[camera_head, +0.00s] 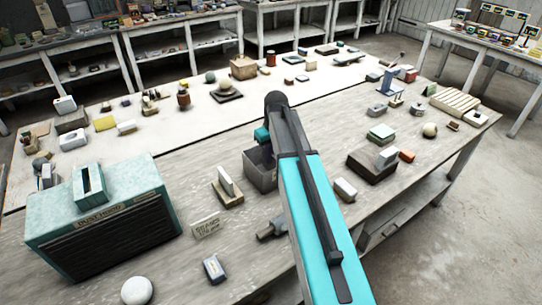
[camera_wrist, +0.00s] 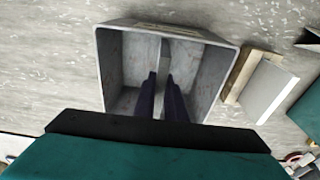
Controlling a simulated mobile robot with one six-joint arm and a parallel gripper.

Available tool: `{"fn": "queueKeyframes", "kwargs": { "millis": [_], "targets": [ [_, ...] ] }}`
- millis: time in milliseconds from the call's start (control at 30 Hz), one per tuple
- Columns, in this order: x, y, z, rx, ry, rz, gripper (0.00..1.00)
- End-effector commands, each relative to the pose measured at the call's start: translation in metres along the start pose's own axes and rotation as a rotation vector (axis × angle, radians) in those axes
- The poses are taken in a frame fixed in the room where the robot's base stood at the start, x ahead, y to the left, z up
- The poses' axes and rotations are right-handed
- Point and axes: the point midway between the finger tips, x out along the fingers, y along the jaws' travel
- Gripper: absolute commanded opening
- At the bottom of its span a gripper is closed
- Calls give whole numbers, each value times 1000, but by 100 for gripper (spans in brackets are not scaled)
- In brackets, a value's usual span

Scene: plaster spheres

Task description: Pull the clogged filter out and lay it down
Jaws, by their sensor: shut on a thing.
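The teal dust hood (camera_head: 105,222) stands at the front left of the bench, with a raised slot (camera_head: 90,184) on top that looks dark and empty. My gripper (camera_wrist: 161,77) is shut on a thin grey panel (camera_wrist: 163,55), seen edge-on, which appears to be the filter. The fingers and panel are over or inside the open grey bin (camera_wrist: 118,70); whether the panel touches the bin floor cannot be told. In the head view the bin (camera_head: 262,172) is partly behind my arm, which hides the fingers and panel.
A pale panel (camera_head: 226,181) stands in a wooden holder (camera_head: 229,196) close beside the bin, near a spares sign (camera_head: 206,226). A white ball (camera_head: 136,290) and small dark box (camera_head: 214,269) lie at the front. Many small objects crowd the bench behind.

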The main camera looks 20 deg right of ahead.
Motion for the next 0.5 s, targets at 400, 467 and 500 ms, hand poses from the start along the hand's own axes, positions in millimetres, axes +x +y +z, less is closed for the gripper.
{"fn": "queueKeyframes", "kwargs": {
  "millis": [400, 467, 500],
  "targets": [
    [6, 0, 1, 0, 0, 0, 0],
    [7, 0, 1, 0, 0, 0, 0],
    [7, 0, 1, 0, 0, 0, 0]
  ]
}}
